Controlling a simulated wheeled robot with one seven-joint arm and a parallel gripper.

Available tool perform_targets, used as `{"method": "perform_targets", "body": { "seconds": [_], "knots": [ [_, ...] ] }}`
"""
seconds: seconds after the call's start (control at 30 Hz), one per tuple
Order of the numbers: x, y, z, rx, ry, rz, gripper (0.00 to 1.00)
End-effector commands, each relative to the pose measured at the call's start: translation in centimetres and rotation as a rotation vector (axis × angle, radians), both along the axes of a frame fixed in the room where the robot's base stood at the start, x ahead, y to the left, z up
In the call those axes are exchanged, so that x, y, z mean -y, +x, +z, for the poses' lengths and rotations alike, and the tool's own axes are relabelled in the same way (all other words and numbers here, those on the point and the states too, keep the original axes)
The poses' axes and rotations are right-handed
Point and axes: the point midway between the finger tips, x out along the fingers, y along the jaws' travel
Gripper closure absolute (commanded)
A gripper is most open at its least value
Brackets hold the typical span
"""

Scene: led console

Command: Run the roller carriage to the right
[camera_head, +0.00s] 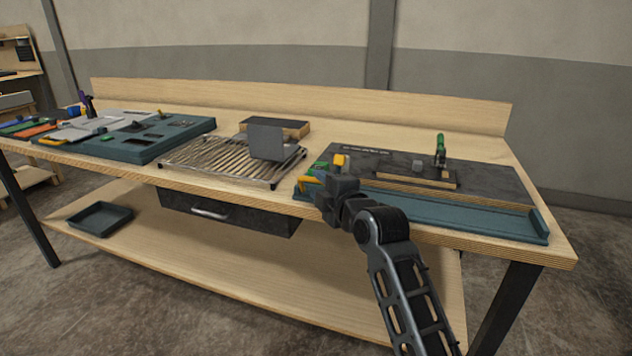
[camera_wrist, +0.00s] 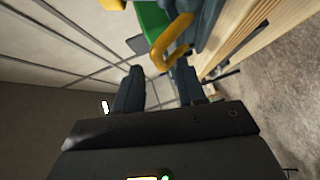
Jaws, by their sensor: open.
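What looks like the roller carriage (camera_head: 322,166), a green part with yellow pieces, is at the left end of a long teal track (camera_head: 450,220) along the bench's front right edge. My gripper (camera_head: 318,183) is in front of it and hides much of it. In the wrist view my gripper (camera_wrist: 160,75) is open, with two dark fingers apart. A yellow looped handle (camera_wrist: 165,45) on the green body (camera_wrist: 152,20) shows just beyond the fingertips, nearer the right finger. I cannot tell whether a finger touches it. Nothing is visibly held.
A dark board with a wooden block and green clamp (camera_head: 440,150) lies behind the track. A slatted rack (camera_head: 215,160) with a grey plate (camera_head: 266,142) stands to the left. The track's right part looks clear up to its raised end (camera_head: 540,225). A drawer (camera_head: 225,210) hangs below.

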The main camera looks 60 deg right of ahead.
Motion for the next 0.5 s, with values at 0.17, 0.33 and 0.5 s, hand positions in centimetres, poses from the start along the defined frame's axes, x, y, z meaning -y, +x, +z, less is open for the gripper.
{"method": "perform_targets", "body": {
  "seconds": [0.17, 0.33, 0.5],
  "knots": [
    [1.3, 1.6, -0.2, 0.0, 0.0, -0.002, 0.6],
    [1.7, 2.2, -0.4, 0.0, 0.0, 0.0, 0.6],
    [1.7, 2.2, -0.4, 0.001, 0.001, 0.0, 0.6]
  ]
}}
